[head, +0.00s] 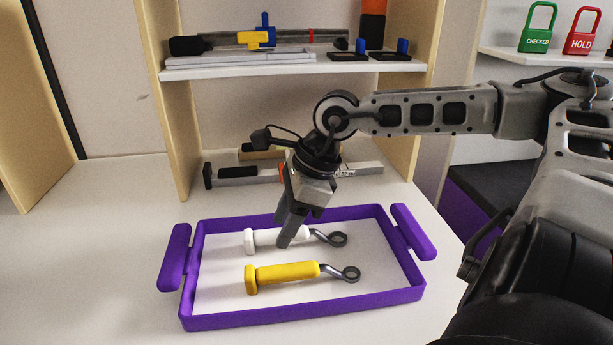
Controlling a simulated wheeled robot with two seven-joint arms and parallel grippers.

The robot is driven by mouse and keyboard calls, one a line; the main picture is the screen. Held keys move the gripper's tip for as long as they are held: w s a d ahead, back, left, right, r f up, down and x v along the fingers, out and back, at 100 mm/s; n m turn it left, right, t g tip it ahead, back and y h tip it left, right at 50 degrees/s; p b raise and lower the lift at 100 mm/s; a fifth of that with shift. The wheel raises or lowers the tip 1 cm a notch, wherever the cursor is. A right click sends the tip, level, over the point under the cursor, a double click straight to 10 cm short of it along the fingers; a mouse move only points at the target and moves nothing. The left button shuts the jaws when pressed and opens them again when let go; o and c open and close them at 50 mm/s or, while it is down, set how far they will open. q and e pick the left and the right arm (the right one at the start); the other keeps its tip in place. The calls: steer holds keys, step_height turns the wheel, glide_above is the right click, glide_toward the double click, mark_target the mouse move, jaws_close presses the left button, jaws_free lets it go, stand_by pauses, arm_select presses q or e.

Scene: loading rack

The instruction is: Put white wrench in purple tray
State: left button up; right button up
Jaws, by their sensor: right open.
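The purple tray (303,308) lies on the white table, with a purple handle at each side and a white floor. The white wrench (262,239) lies inside it near the back wall, its ring end to the right. A yellow wrench (287,275) lies in front of it, also in the tray. My right gripper (287,237) points down over the white wrench's handle and hides part of it. It is open; I cannot tell whether it touches the handle. My left gripper is not in view.
A wooden rack stands behind the tray. Its shelf (290,70) holds several tools, and a grey bar tool (232,177) lies on the table below it. A green lock (538,28) and a red lock (582,32) stand at right. The table left of the tray is clear.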

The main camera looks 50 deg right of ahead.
steer(key=v, duration=0.9)
steer(key=shift+r+p, duration=0.25)
steer(key=shift+p, duration=0.05)
